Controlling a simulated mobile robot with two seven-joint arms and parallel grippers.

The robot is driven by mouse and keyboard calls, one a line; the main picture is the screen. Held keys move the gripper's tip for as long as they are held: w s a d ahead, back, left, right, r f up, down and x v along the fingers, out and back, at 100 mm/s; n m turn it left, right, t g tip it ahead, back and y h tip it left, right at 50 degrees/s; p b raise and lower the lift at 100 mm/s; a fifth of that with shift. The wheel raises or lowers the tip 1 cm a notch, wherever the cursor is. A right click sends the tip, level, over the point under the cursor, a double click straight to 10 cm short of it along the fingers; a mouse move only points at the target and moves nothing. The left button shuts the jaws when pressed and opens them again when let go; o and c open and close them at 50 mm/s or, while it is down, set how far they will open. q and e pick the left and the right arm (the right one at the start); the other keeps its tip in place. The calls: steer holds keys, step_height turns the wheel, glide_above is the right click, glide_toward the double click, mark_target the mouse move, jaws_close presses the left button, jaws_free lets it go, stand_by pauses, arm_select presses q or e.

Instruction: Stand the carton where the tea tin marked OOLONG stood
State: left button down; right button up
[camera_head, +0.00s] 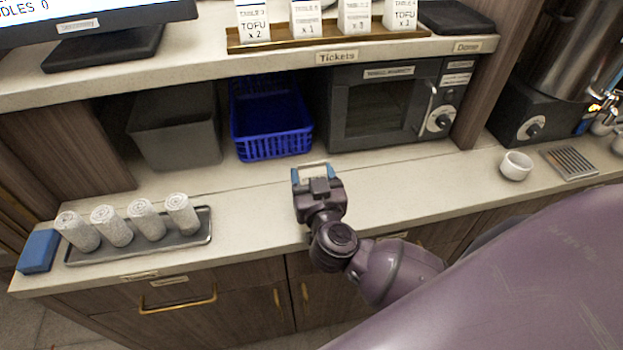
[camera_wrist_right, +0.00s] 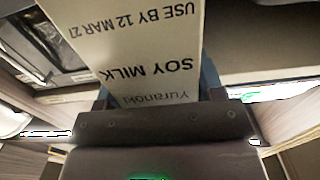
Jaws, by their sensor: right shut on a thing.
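My right gripper (camera_head: 313,172) is over the counter, in front of the blue basket and the microwave. It is shut on a pale carton (camera_wrist_right: 150,45), which fills the upper middle of the right wrist view. The carton's print reads SOY MILK, Yuranoki and USE BY 12 MAR, upside down in that view. In the head view the carton is almost wholly hidden by the gripper. No tea tin marked OOLONG shows in either view. My left gripper is not in view.
The counter (camera_head: 400,194) is clear right of my gripper up to a white cup (camera_head: 515,166). A tray (camera_head: 205,238) with several rolled towels lies left, beside a blue block (camera_head: 38,251). Behind stand a grey bin (camera_head: 177,130), blue basket (camera_head: 272,148) and microwave (camera_head: 380,106), under a shelf (camera_head: 200,64).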

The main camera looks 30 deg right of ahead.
steer(key=shift+f, duration=0.2)
steer(key=o, duration=1.2)
steer(key=shift+o, duration=0.2)
